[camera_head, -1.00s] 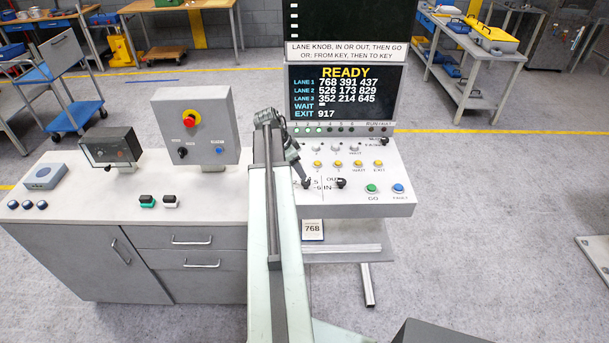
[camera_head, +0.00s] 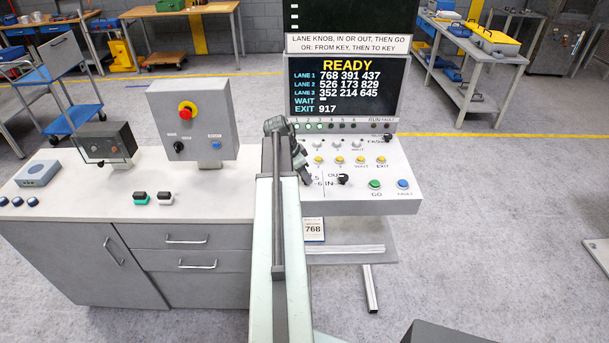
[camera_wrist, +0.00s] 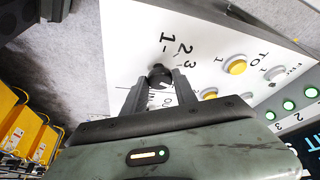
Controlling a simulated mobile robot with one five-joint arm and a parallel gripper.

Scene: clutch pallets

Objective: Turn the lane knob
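The lane knob (camera_wrist: 159,74) is a round black knob on a white sloping panel, with the numbers 1, 2 and 3 printed beside it in the wrist view. My gripper (camera_wrist: 160,80) has its two dark fingers apart, one on each side of the knob. Whether they touch it is unclear. In the head view my gripper (camera_head: 305,176) is at the left part of the console panel (camera_head: 405,195) and hides the lane knob. A second black knob (camera_head: 343,179), the in/out knob, is just to the right.
The screen (camera_head: 347,87) above reads READY with three lanes of numbers. Yellow buttons (camera_head: 339,160) lie behind the knobs, and a green GO button (camera_head: 375,184) and a blue button (camera_head: 403,184) to the right. A grey control box (camera_head: 195,125) stands on the left counter.

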